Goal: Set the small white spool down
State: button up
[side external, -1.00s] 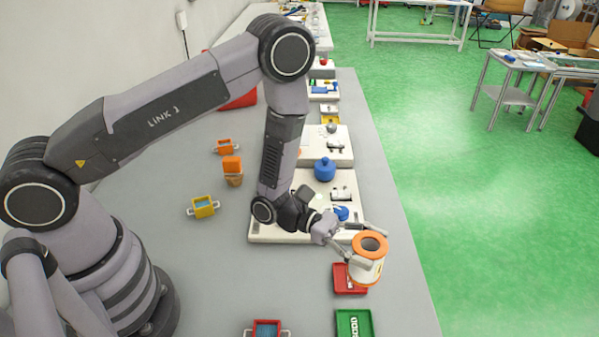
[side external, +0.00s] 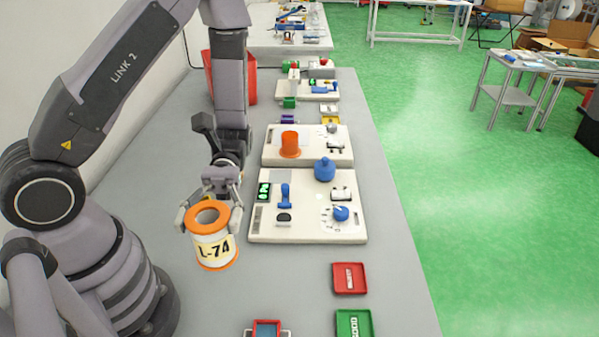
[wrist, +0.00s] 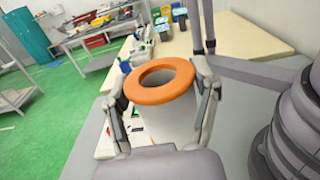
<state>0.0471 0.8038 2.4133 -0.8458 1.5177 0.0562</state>
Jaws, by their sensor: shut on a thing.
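The small white spool (side external: 214,250) has orange rims and a label reading "L-74". My gripper (side external: 209,217) is shut on the spool, with a finger on each side of it. In the side view the spool is upright, slightly tilted, left of the near white panel. Whether its base touches the grey table (side external: 215,312) cannot be told for sure. In the wrist view the spool (wrist: 165,100) fills the middle, its orange rim and open bore facing the camera, between both fingers of my gripper (wrist: 163,97).
The near white panel (side external: 325,232) carries a blue knob (side external: 340,213) and a blue lever. An orange spool-like piece (side external: 290,145) stands on the panel behind. A red tray (side external: 349,278), a green tray (side external: 354,323) and a red-and-blue bin (side external: 266,329) lie in front. Table between spool and trays is clear.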

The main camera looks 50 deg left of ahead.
jog(key=s+a+f+m+g+y, duration=0.1)
jog(key=s+a+m+g+y, duration=0.1)
jog(key=a+m+y, duration=0.75)
jog(key=s+a+f+m+g+y, duration=0.15)
jog(key=a+m+y, duration=0.35)
jog(key=a+y, duration=0.85)
jog(key=shift+w+a+f+m+t+y, duration=1.15)
jog(key=shift+w+a+f, duration=1.15)
jog(key=shift+a+f, duration=0.75)
jog(key=shift+w+a+f+m+t+y, duration=0.85)
jog(key=shift+w+a+f+m+t, duration=0.55)
jog(key=shift+w+a+f, duration=1.25)
jog(key=shift+w+a+f+m+t+y, duration=1.25)
jog(key=shift+w+a+f, duration=0.65)
jog(key=shift+a+f, duration=1.45)
jog(key=shift+d+f+h, duration=0.2)
jog(key=shift+f+h, duration=0.05)
jog(key=shift+f, duration=0.1)
